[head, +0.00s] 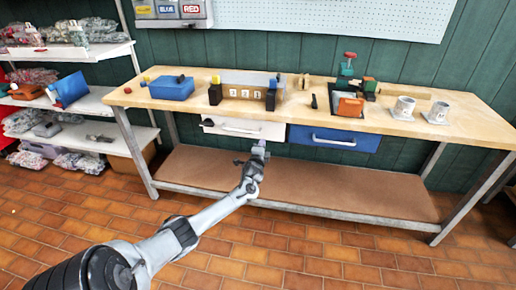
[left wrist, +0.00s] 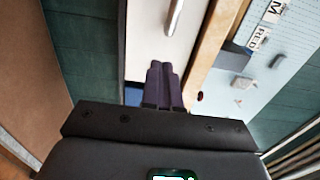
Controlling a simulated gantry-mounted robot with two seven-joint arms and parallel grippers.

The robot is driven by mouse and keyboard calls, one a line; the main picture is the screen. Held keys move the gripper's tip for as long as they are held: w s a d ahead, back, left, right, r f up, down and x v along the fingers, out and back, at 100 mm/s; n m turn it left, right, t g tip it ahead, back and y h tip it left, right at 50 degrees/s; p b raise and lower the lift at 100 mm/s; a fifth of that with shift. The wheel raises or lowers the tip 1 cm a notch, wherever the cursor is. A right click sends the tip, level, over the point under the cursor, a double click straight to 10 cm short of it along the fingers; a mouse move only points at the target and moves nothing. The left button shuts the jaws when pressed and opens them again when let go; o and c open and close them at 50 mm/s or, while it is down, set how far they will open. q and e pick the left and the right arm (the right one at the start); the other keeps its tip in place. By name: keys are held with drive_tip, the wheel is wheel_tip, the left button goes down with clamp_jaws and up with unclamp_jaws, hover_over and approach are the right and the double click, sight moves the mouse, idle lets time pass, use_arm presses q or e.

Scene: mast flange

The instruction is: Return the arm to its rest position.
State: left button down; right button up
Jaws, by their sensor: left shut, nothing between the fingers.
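My left arm comes in from the lower left in the head view. Its gripper (head: 259,148) is in front of the white drawer (head: 244,128) under the workbench, near that drawer's lower right part. In the left wrist view the two dark fingers (left wrist: 161,86) are together with nothing between them. The white drawer front (left wrist: 150,45) and its metal handle (left wrist: 175,17) lie beyond the fingers, and the handle is apart from them. I cannot tell whether the fingertips touch the drawer front. My right gripper is not in view.
A blue drawer (head: 333,139) is beside the white one. A lower shelf (head: 290,185) spans below. Loaded shelves (head: 85,52) stand at left. The tiled floor in front is clear.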

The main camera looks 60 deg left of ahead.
use_arm(q)
drive_tip(key=s+d+f+m+h+p, duration=0.1)
drive_tip(key=s+d+f+p, duration=0.25)
drive_tip(key=d, duration=0.35)
drive_tip(key=s+d+f+h+p, duration=0.2)
drive_tip(key=s+d+p, duration=0.15)
drive_tip(key=d, duration=0.25)
drive_tip(key=s+d+f+m+h+p, duration=0.1)
drive_tip(key=s+d+f+p, duration=0.2)
drive_tip(key=d, duration=0.4)
drive_tip(key=s+d+r+n+g+h+p, duration=0.1)
drive_tip(key=s+d+r+h, duration=0.15)
drive_tip(key=d, duration=0.65)
drive_tip(key=s+d+r+n+g+h+p, duration=0.1)
drive_tip(key=s+d+h+p, duration=0.15)
drive_tip(key=d, duration=0.65)
drive_tip(key=s+d+r+n+g+h+p, duration=0.1)
drive_tip(key=s+d+r+h, duration=0.2)
drive_tip(key=d, duration=0.7)
drive_tip(key=s+d+r+n+g+h, duration=0.2)
drive_tip(key=s+d+r+n+g, duration=0.2)
drive_tip(key=s+d+r, duration=0.45)
wheel_tip(320, 180, up, 38)
drive_tip(key=p, duration=3.8)
drive_tip(key=shift+s+a+n, duration=0.2)
drive_tip(key=shift+a+n, duration=0.1)
drive_tip(key=shift+a, duration=0.05)
